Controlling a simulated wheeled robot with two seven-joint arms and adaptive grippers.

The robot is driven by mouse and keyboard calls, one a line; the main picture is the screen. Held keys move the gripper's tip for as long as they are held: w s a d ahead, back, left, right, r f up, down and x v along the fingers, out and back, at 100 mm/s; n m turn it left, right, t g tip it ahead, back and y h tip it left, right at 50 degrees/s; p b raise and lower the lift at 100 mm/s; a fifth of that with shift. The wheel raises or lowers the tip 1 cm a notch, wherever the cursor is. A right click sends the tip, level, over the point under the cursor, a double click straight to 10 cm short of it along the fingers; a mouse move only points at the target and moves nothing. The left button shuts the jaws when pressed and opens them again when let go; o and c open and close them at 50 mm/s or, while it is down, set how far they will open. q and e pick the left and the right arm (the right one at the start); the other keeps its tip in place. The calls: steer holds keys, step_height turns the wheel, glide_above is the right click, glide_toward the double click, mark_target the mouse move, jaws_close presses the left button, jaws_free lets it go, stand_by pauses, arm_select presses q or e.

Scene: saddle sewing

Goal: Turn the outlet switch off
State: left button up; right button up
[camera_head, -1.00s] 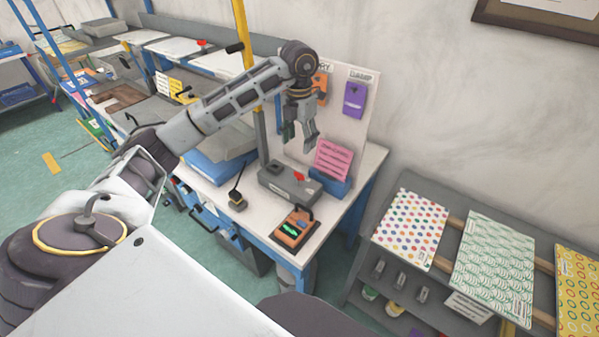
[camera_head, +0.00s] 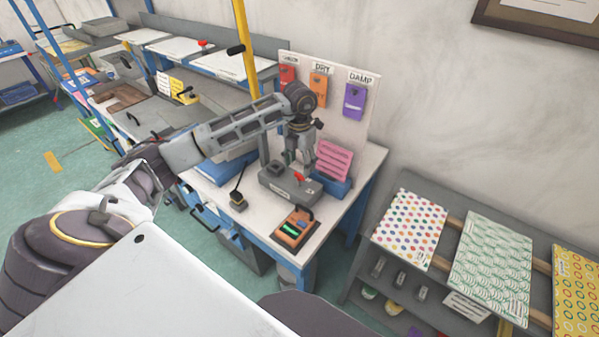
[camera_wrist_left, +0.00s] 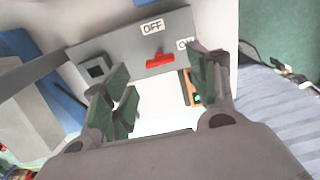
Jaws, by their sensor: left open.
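The grey outlet box (camera_head: 275,186) stands on the white table with a red switch (camera_head: 299,177) on its top. In the left wrist view the red switch (camera_wrist_left: 158,60) lies just below the OFF label (camera_wrist_left: 152,26), with the ON label (camera_wrist_left: 185,44) to its right, partly hidden by a finger. A square socket (camera_wrist_left: 96,69) is at the box's left end. My left gripper (camera_head: 298,160) is open, pointing down just above the box near the switch. Its green-padded fingers (camera_wrist_left: 160,92) show empty space between them; I cannot see contact with the switch. My right gripper is not in view.
A blue holder with a pink card (camera_head: 333,160) stands close behind the box. An orange device with a green light (camera_head: 293,230) and a small plug-like block with a cord (camera_head: 238,200) are in front. A board with tagged pouches (camera_head: 354,100) rises behind.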

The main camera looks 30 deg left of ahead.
mark_target(300, 180)
arm_select(q)
steer(key=shift+f+p, duration=0.3)
steer(key=shift+f, duration=2.1)
steer(key=shift+c, duration=0.3)
jaws_close()
